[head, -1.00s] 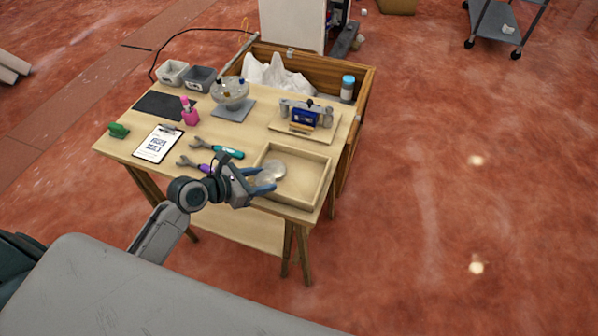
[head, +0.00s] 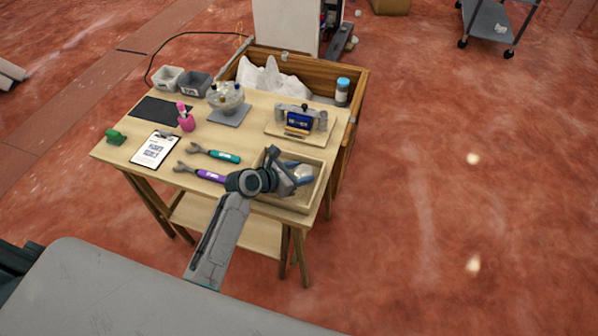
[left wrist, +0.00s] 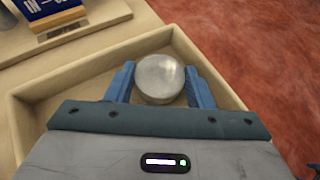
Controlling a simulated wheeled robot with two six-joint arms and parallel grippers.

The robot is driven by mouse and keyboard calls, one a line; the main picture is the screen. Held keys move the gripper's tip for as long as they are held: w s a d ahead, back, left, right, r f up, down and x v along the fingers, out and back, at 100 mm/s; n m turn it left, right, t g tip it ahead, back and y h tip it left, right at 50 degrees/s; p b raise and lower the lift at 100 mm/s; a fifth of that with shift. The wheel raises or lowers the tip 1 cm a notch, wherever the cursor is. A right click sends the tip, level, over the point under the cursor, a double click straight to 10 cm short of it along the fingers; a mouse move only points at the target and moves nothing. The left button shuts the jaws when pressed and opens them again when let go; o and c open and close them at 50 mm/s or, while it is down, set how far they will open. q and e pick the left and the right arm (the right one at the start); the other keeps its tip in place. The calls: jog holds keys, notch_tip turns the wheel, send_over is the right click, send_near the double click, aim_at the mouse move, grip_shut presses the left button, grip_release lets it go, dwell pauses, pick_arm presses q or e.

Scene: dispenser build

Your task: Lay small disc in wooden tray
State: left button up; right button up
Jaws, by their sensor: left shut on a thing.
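The small disc (left wrist: 160,78) is round, pale and silvery. In the left wrist view it sits between the two blue fingers of my left gripper (left wrist: 161,86), which is shut on it. In the head view my left gripper (head: 297,179) is over the wooden tray (head: 317,193), and the disc (head: 305,171) shows partly beside the fingers. The tray is a shallow, light wooden box at the table's front right corner; its wall also shows in the left wrist view (left wrist: 55,80). I cannot tell whether the disc touches the tray floor. My right gripper is not in view.
Behind the tray, a board holds a blue block device (head: 298,121). Left of the tray lie a purple wrench (head: 209,175) and a teal wrench (head: 222,156).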

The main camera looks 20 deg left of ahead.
pick_arm(q)
jog(key=shift+f, duration=0.1)
jog(key=shift+f, duration=0.1)
jog(key=o, duration=1)
jog(key=shift+c, duration=0.2)
jog(key=v, duration=1.2)
jog(key=shift+s, duration=0.1)
